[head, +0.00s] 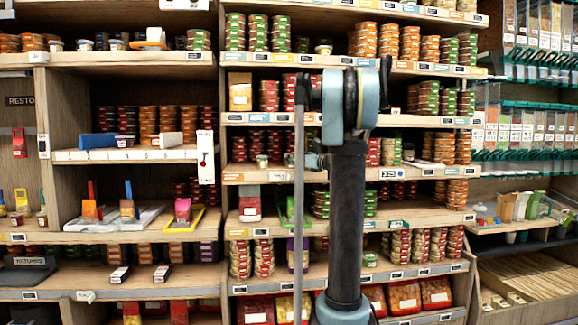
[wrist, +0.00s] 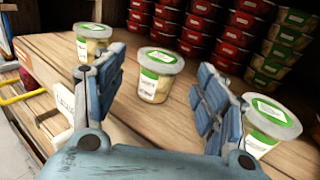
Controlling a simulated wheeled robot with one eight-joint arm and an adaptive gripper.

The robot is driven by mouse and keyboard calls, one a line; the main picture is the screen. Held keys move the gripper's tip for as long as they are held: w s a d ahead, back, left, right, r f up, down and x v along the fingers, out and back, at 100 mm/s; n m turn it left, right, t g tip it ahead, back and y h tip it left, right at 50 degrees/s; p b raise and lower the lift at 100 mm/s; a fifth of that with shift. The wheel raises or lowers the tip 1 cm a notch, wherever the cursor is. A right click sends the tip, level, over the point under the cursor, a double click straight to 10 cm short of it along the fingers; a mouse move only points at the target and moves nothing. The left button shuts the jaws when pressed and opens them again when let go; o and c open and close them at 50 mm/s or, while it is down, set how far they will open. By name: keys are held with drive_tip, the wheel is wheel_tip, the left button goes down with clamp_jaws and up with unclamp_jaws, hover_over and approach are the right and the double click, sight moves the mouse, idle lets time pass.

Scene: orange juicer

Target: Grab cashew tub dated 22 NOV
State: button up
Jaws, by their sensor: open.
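In the wrist view three small clear tubs with green-and-white lids and pale contents stand on a wooden shelf. The middle tub (wrist: 157,77) stands upright in the gap between my fingers, farther out than them. The left tub (wrist: 94,43) is just beyond and left of my left finger. The right tub (wrist: 270,122) is close beside my right finger, which partly overlaps it. My gripper (wrist: 161,64) is open, with nothing held. Dates and names on the labels are too small to read. In the head view my arm covers part of the shelves, and my gripper cannot be made out.
Stacks of red tubs (wrist: 229,35) and green-lidded tubs (wrist: 284,47) stand behind the three tubs. The shelf's front edge, with a white price tag (wrist: 65,103), runs along the left. Bare wood lies between the tubs. The head view shows more crowded shelves (head: 130,155).

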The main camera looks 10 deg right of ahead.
drive_tip(key=shift+x, duration=2.6)
drive_tip(key=shift+c, duration=0.5)
drive_tip(key=c, duration=0.9)
